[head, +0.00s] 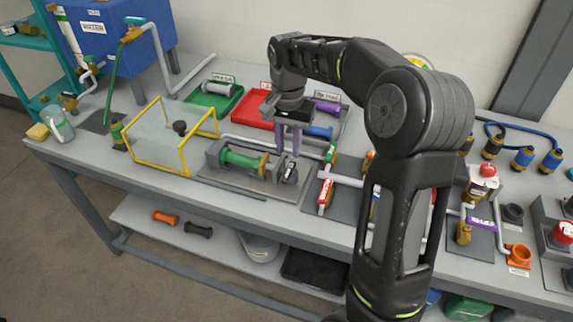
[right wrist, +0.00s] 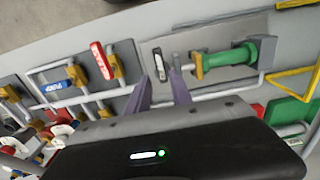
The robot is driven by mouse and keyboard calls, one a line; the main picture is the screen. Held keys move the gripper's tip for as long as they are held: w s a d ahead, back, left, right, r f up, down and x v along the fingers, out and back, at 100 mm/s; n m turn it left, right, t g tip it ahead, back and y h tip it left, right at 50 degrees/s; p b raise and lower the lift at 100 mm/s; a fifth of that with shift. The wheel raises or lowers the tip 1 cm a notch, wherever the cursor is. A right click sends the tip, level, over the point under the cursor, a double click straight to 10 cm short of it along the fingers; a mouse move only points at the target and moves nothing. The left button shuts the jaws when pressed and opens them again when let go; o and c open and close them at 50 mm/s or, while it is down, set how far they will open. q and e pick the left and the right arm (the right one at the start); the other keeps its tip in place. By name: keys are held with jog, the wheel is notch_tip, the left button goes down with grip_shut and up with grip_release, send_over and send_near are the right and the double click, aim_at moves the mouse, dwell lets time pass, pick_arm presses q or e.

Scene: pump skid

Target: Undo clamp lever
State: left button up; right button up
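The clamp lever (head: 290,173) is a small dark and silver piece at the right end of the grey pump fixture (head: 216,160). In the right wrist view the lever (right wrist: 160,66) lies just beyond my fingertips. A green cylinder (head: 240,159) with a yellow flange sits in the fixture to its left. My right gripper (head: 288,152) points down over the bench just behind the lever. Its two purple fingers (right wrist: 160,78) stand apart with nothing between them; I cannot tell whether they touch the lever. My left gripper is not in view.
A clear guard box with a yellow frame (head: 157,148) stands left of the fixture. Green (head: 214,99) and red (head: 252,108) trays lie behind it. A red-handled valve (head: 325,193) with white pipes is close on the right. A blue tank (head: 104,38) stands at the back left.

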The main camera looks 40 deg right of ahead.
aim_at(288, 171)
jog(key=shift+f+p, duration=0.6)
jog(key=shift+f, duration=3.3)
jog(key=shift+c, duration=0.6)
grip_shut()
